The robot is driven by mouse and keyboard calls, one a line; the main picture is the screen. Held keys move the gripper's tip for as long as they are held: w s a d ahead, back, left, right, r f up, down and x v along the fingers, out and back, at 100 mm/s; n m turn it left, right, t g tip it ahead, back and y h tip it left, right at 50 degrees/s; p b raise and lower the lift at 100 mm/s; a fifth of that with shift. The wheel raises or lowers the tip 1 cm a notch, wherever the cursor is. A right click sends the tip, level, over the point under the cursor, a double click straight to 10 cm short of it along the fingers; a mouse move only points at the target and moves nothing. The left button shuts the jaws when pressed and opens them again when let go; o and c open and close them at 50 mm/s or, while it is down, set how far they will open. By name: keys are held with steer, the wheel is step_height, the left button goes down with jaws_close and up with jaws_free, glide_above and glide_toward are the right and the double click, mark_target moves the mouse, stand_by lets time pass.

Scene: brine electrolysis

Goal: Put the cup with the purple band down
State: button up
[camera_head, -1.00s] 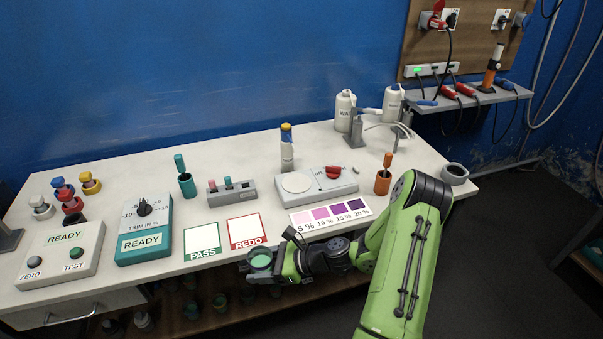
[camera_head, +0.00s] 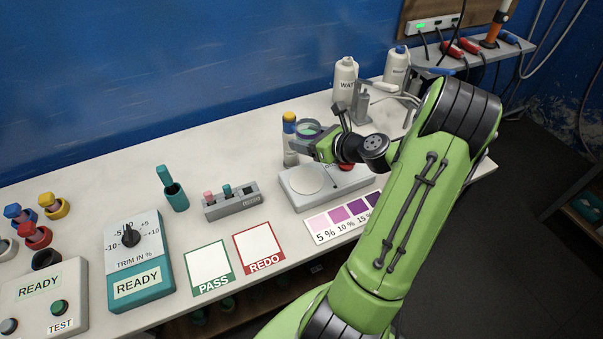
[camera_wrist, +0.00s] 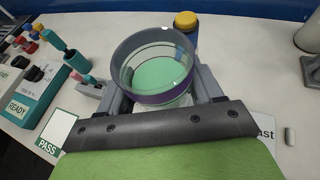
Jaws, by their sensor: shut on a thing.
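The cup with the purple band (camera_wrist: 160,98) sits between the fingers of my gripper (camera_wrist: 165,100) in the wrist view. It is clear, with a grey rim, and something green shows inside it. In the head view my gripper (camera_head: 312,142) is shut on the cup (camera_head: 308,127), held above the back of the table behind the scale-like device. The cup looks roughly upright. The wrist view does not show how far its base is above the surface.
The white round plate (camera_head: 307,179) of the grey device is bare. A yellow-capped bottle (camera_head: 289,140) stands close beside the cup. White bottles (camera_head: 345,80) stand behind. The PASS card (camera_head: 209,268) and REDO card (camera_head: 259,247) are empty. A purple colour chart (camera_head: 345,217) lies in front.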

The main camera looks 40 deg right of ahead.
mark_target(306, 180)
steer(key=f+b, duration=0.1)
steer(key=f, duration=0.5)
steer(key=f+b, duration=0.2)
steer(key=f, duration=0.5)
steer(key=shift+w+f, duration=0.2)
steer(key=shift+f, duration=0.05)
steer(key=shift+r, duration=0.1)
steer(key=o, duration=1.3)
